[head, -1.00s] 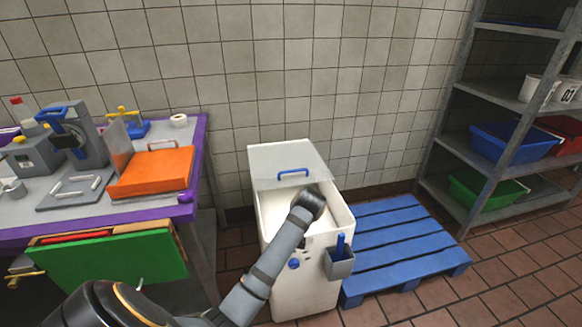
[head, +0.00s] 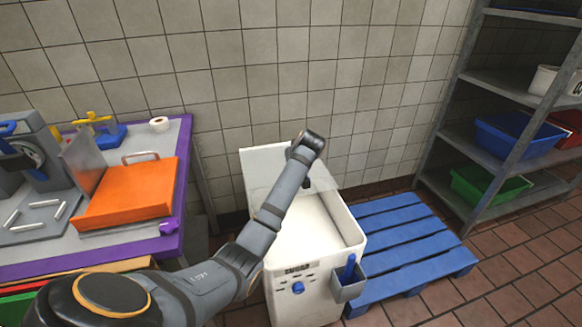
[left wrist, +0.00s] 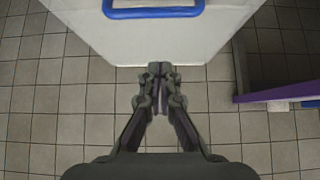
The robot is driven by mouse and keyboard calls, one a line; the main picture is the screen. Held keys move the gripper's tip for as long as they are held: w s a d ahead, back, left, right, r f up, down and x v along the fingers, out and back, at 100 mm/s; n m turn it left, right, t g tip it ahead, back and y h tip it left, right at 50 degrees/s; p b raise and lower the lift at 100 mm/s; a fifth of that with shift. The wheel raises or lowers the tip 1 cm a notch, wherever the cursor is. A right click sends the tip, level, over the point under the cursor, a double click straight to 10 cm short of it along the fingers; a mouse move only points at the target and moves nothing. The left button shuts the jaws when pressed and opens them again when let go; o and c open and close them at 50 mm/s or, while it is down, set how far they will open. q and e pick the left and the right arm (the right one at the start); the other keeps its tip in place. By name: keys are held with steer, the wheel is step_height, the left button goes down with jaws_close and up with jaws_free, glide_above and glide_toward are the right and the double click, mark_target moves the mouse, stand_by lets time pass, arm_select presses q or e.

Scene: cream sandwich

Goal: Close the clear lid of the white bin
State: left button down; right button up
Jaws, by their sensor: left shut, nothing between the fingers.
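The white bin (head: 345,222) stands on the floor by the tiled wall, its top open. Its clear lid (head: 262,165) is raised at the back, tilted up toward the wall. The lid's blue handle is hidden behind my left arm in the head view, but it shows at the top of the left wrist view (left wrist: 153,13). My left gripper (left wrist: 159,68) is shut and empty, with its fingertips at the lid's edge in the wrist view; I cannot tell if they touch. In the head view my wrist is in front of the lid and mostly hides the gripper. My right gripper is out of view.
A blue pallet (head: 405,245) lies right of the bin. A purple-edged table (head: 185,150) with an orange box (head: 128,192) stands to the left. A metal shelf (head: 480,145) with coloured crates is at the right.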

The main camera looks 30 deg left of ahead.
arm_select(q)
steer(key=x, duration=0.4)
steer(key=shift+a+f, duration=0.1)
steer(key=shift+f, duration=0.05)
steer(key=b+x, duration=0.1)
steer(key=x, duration=0.3)
steer(key=shift+w+a+f, duration=0.1)
steer(key=shift+f, duration=0.1)
steer(key=shift+s+d+f+p, duration=0.2)
steer(key=shift+s+d+p, duration=0.3)
steer(key=shift+s+d, duration=0.75)
steer(key=shift+d, duration=0.2)
steer(key=shift+f, duration=0.1)
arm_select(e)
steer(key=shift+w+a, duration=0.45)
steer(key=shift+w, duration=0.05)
